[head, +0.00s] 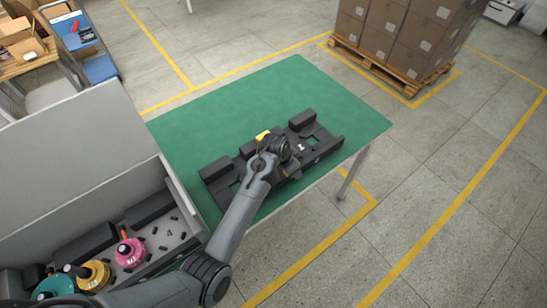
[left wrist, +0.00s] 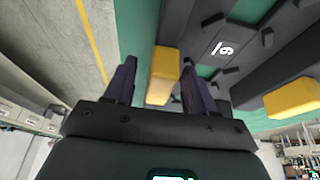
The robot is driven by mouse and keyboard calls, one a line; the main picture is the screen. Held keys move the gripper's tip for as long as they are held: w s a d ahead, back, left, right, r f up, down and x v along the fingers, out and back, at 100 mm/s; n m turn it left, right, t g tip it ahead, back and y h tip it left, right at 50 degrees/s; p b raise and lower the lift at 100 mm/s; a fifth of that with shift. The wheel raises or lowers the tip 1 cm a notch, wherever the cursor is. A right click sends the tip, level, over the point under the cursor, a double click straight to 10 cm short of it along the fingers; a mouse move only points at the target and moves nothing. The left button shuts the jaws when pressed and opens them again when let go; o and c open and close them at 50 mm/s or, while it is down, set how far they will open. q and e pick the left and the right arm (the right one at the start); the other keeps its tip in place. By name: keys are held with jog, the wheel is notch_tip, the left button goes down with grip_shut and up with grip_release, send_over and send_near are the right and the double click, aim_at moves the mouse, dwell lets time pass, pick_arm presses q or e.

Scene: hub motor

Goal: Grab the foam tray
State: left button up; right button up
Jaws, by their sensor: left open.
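The foam tray (head: 218,169) is a dark, blocky tray with cutouts, lying on the green table top. It has a yellow block (head: 262,135) on its far side. In the left wrist view the tray (left wrist: 285,62) bears a white number mark and two yellow blocks, one (left wrist: 163,66) between my fingers and another (left wrist: 292,98) at the right. My left gripper (left wrist: 158,62) is open, its two fingers on either side of the first yellow block; I cannot tell whether they touch it. In the head view my left wrist covers the middle of the tray and hides the fingertips. My right gripper is not in view.
The green table (head: 200,120) is bare behind the tray. At the lower left, a grey bin (head: 188,240) holds pink, yellow and teal round parts and small black pieces. Stacked cartons (head: 400,35) on a pallet stand beyond the table. A side table with boxes is at the top left.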

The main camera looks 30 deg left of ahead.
pick_arm(q)
jog(key=shift+x, duration=0.9)
jog(key=shift+r, duration=0.1)
grip_shut()
